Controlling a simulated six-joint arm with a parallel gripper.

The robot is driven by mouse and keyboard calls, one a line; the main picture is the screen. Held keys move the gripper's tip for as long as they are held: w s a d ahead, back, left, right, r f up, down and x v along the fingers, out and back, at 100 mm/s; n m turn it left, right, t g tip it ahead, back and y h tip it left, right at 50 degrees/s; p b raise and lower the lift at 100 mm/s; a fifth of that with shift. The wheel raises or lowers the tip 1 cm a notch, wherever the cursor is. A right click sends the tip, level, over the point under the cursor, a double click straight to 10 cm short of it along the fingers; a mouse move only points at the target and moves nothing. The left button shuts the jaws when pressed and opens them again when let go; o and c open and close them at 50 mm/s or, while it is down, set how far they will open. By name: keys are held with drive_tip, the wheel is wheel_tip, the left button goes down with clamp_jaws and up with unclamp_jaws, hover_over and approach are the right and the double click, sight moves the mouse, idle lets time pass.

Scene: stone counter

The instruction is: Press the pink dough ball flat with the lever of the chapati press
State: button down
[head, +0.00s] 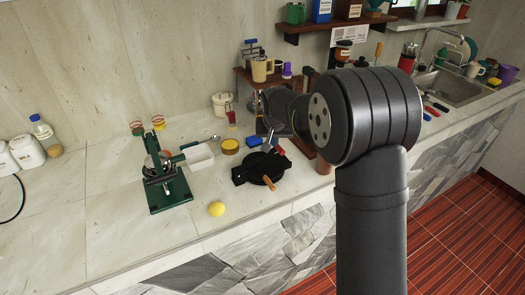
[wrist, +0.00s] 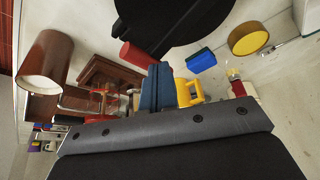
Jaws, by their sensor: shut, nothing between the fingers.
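The black chapati press (head: 250,172) lies on the counter left of my arm, with a wooden-coloured handle at its front. Its round black plate also shows at the top of the wrist view (wrist: 190,18). I see no pink dough ball in either view; whether it is inside the press I cannot tell. My gripper (head: 268,142) is just behind the press, apart from its handle, and partly hidden by my arm in the head view. Its fingers (wrist: 156,88) are together and empty in the wrist view.
A green lever device (head: 167,190) stands left of the press, with a white tray (head: 199,157) behind. A yellow ball (head: 216,208) lies near the front edge. A blue block (wrist: 201,60), red cylinder (wrist: 137,56) and yellow-topped tin (wrist: 249,39) crowd the gripper. The left counter is mostly clear.

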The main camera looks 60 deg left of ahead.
drive_tip(key=shift+w+a+f, duration=0.2)
drive_tip(key=shift+f, duration=0.05)
idle(0.6)
drive_tip(key=shift+w+f, duration=0.7)
drive_tip(key=shift+f, duration=0.15)
idle(1.7)
drive_tip(key=shift+r, duration=3.5)
wheel_tip(320, 180, down, 7)
drive_tip(key=shift+s, duration=0.1)
